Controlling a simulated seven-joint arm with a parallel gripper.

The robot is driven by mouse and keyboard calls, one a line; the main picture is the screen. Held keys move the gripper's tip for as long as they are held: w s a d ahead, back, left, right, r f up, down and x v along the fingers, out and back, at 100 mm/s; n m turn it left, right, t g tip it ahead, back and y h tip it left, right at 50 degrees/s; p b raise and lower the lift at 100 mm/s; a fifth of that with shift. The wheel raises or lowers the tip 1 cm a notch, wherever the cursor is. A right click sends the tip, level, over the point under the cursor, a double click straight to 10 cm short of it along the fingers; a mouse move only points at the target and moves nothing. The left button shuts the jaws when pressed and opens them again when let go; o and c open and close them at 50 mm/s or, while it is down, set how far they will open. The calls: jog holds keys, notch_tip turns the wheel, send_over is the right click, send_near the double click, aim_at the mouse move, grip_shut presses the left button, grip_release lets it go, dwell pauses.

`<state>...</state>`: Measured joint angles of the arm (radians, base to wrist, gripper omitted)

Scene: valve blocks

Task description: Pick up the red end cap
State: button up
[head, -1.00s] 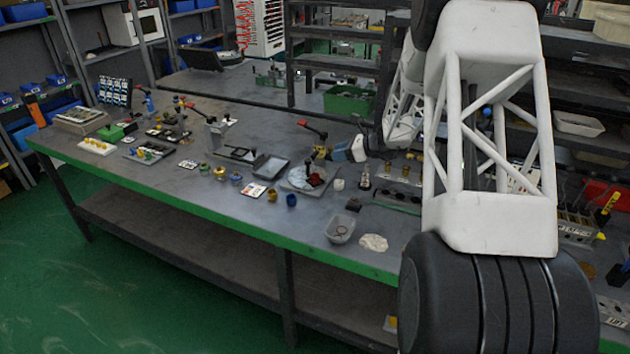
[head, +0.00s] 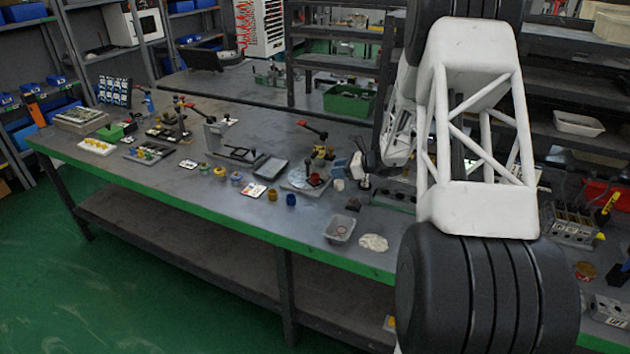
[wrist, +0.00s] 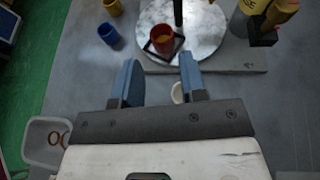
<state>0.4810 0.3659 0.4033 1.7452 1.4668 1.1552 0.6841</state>
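The red end cap (wrist: 164,38) looks like a short red cylinder with an open top. It is upright in a small black square frame (wrist: 149,47) on a pale round marbled disc (wrist: 206,38). In the head view the end cap (head: 315,180) is a small red spot on the disc. My gripper (wrist: 160,76) is open, with its two blue fingers apart and nothing between them. In the wrist view the end cap is beyond the fingertips, roughly in line with the gap. I cannot tell the height between them.
A dark post (wrist: 178,12) rises just behind the end cap. A yellow clamp-like part (wrist: 280,14) is at the right. A blue cup (wrist: 110,35) and yellow cup (wrist: 113,7) stand left. A white cup (wrist: 178,93) is partly hidden by my right finger. A clear bin (head: 340,228) is nearer the table edge.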

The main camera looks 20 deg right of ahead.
aim_at(320, 183)
jog(key=shift+w+a+f, duration=0.2)
jog(key=shift+a+f, duration=0.05)
jog(key=shift+f, duration=0.25)
jog(key=shift+w+a+f, duration=0.15)
jog(key=shift+a+f, duration=0.05)
jog(key=shift+f, duration=0.25)
jog(key=shift+w+a+f, duration=0.25)
jog(key=shift+w+a, duration=0.1)
jog(key=shift+a, duration=0.1)
jog(key=shift+x, duration=2.55)
jog(key=c, duration=0.6)
jog(key=shift+c, duration=0.2)
jog(key=shift+r, duration=0.15)
